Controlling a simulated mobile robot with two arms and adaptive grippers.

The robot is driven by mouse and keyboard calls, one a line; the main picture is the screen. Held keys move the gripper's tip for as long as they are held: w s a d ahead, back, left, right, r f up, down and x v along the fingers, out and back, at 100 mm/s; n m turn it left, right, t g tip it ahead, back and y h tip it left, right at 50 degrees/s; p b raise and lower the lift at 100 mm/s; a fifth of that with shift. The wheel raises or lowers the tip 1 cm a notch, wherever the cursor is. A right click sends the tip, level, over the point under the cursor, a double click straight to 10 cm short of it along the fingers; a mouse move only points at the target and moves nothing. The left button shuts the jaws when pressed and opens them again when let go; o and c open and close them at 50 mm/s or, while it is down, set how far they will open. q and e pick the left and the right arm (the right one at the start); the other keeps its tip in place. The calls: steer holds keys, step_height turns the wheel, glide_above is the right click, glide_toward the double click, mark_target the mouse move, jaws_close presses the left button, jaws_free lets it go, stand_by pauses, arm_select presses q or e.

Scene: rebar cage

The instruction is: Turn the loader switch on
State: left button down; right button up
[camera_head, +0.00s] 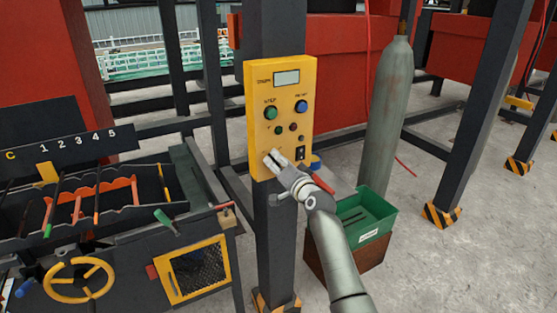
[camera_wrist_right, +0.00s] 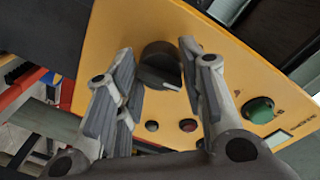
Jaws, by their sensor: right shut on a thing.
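A yellow control panel (camera_head: 262,95) is mounted on a dark post. My right gripper (camera_head: 271,157) reaches its lower left corner from below right. In the wrist view a round black rotary knob (camera_wrist_right: 158,62) with a grey pointer sits on the panel between the two fingers of my right gripper (camera_wrist_right: 158,52). I take this knob for the loader switch. The fingers are shut on it, one on each side. In the head view the gripper hides the knob. Its label cannot be read. My left gripper is not in view.
The panel also carries a green button (camera_head: 271,113), a blue button (camera_head: 301,106), a small display (camera_head: 286,77) and a black switch (camera_head: 300,153). A green bin (camera_head: 368,213) and grey cylinder (camera_head: 389,110) stand to the right. A tool bench with a yellow handwheel (camera_head: 80,262) stands left.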

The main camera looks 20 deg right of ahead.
steer(key=shift+r+m+g+y+p, duration=0.1)
steer(key=shift+m+g+y+p, duration=0.25)
steer(key=shift+m+p, duration=3)
steer(key=m+b, duration=0.2)
steer(key=m, duration=0.1)
steer(key=shift+b, duration=0.4)
steer(key=o, duration=1)
steer(key=shift+s+d, duration=0.1)
steer(key=shift+s, duration=0.05)
steer(key=f+v, duration=0.1)
steer(key=v, duration=1)
steer(key=shift+s+d+r, duration=0.15)
steer(key=shift+s+r, duration=0.2)
steer(key=shift+r, duration=0.05)
